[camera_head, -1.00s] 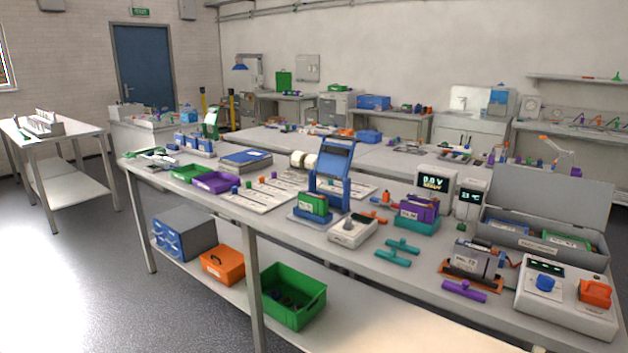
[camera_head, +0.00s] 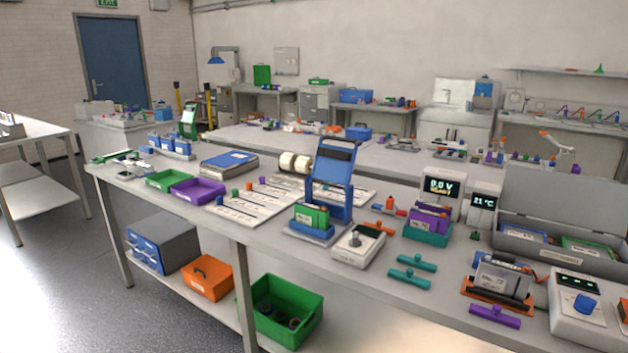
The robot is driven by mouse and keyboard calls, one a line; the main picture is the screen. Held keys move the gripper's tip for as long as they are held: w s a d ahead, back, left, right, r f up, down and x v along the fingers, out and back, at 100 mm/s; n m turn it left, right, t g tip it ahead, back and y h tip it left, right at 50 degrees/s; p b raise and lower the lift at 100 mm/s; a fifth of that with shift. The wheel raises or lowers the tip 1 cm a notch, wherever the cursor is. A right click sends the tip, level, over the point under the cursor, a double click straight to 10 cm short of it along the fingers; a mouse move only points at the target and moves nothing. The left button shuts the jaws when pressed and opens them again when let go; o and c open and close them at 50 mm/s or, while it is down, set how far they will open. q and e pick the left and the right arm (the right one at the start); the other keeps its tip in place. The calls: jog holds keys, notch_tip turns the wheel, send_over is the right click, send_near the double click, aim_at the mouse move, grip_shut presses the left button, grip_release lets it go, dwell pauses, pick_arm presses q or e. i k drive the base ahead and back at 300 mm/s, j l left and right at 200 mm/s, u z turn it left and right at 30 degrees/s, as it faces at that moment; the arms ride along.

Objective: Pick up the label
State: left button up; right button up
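No gripper of mine shows in the head view. I cannot tell which piece is the task's label. Two cream rolls (camera_head: 294,162), which may be label rolls, stand on the long bench behind the blue stand (camera_head: 333,177). White printed sheets (camera_head: 250,207) lie flat left of the stand, with small coloured pieces on them. Pale label-like strips show on the grey battery block (camera_head: 497,284) at the right and on the open grey case (camera_head: 535,250); their text is too small to read.
The bench also holds a purple tray (camera_head: 197,190), a green tray (camera_head: 165,179), teal clamps (camera_head: 408,280), a purple clamp (camera_head: 494,316) and a display reading 0.0 V (camera_head: 441,188). A green crate (camera_head: 285,335) is on the lower shelf. Floor is clear at left.

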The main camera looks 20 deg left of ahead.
aim_at(292, 183)
jog(key=i+j, duration=0.15)
jog(key=j, duration=0.2)
jog(key=i+j+z, duration=0.1)
jog(key=j, duration=0.3)
jog(key=i+j+z, duration=0.1)
jog(key=j, duration=0.25)
jog(key=i+j, duration=0.25)
jog(key=j, duration=0.15)
jog(key=i+j+z, duration=0.1)
jog(key=j, duration=0.3)
jog(key=i+j, duration=0.15)
jog(key=j, duration=0.25)
jog(key=i+j+z, duration=0.1)
jog(key=j, duration=0.3)
jog(key=i+j, duration=0.1)
jog(key=j, duration=0.25)
jog(key=i+j, duration=0.1)
jog(key=j, duration=0.25)
jog(key=i+j, duration=0.1)
jog(key=j, duration=0.25)
jog(key=i+j, duration=0.15)
jog(key=j, duration=0.2)
